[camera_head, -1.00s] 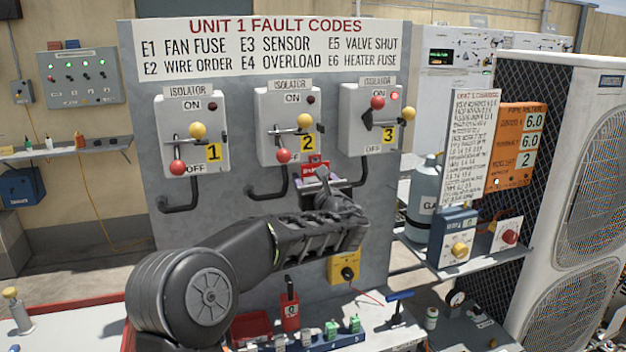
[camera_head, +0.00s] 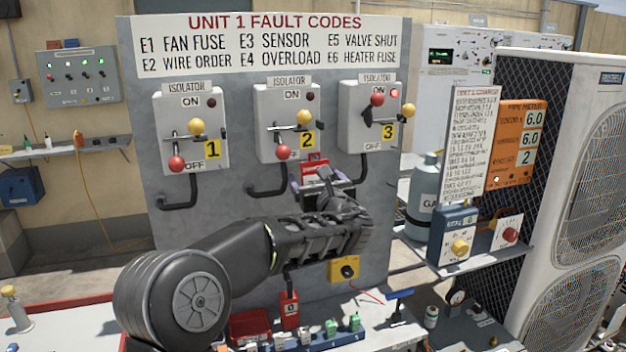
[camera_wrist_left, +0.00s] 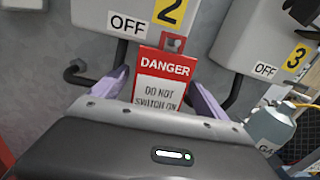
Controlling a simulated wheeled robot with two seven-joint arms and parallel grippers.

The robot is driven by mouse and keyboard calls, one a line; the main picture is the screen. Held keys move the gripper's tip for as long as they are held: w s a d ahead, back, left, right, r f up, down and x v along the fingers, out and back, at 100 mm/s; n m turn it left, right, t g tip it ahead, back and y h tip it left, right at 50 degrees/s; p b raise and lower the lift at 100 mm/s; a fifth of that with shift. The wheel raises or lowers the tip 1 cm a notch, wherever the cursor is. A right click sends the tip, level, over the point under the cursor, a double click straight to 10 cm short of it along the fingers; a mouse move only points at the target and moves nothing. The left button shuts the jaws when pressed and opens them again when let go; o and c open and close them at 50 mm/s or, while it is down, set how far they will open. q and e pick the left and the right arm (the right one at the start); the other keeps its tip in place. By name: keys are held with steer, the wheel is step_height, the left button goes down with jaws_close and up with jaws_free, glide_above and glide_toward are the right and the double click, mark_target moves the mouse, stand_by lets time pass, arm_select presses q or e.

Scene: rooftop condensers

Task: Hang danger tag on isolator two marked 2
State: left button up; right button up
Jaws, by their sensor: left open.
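Isolator two (camera_head: 269,128) is a grey box marked with a yellow 2, in the middle of the board; it also shows at the top of the left wrist view (camera_wrist_left: 120,20). Its red-ball handle (camera_head: 283,152) is down by OFF. The red and white danger tag (camera_wrist_left: 165,68) is upright at the box's lower right edge, its holed top tab overlapping the box; in the head view it shows as a red patch (camera_head: 314,165). I cannot tell whether it hangs by its hole. My left gripper (camera_head: 322,184) is open, its purple fingers either side of the tag, apart from it.
Isolator one (camera_head: 190,130) is to the left, its handle down. Isolator three (camera_head: 365,118) is to the right, its handle up and red lamp lit. Bent black conduits run under the boxes. A yellow switch box (camera_head: 343,269) and a cluttered bench are below my forearm.

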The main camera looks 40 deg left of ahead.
arm_select(q)
steer(key=b+v, duration=0.1)
steer(key=v, duration=0.4)
steer(key=shift+s+d+b, duration=0.2)
steer(key=shift+d+b, duration=0.1)
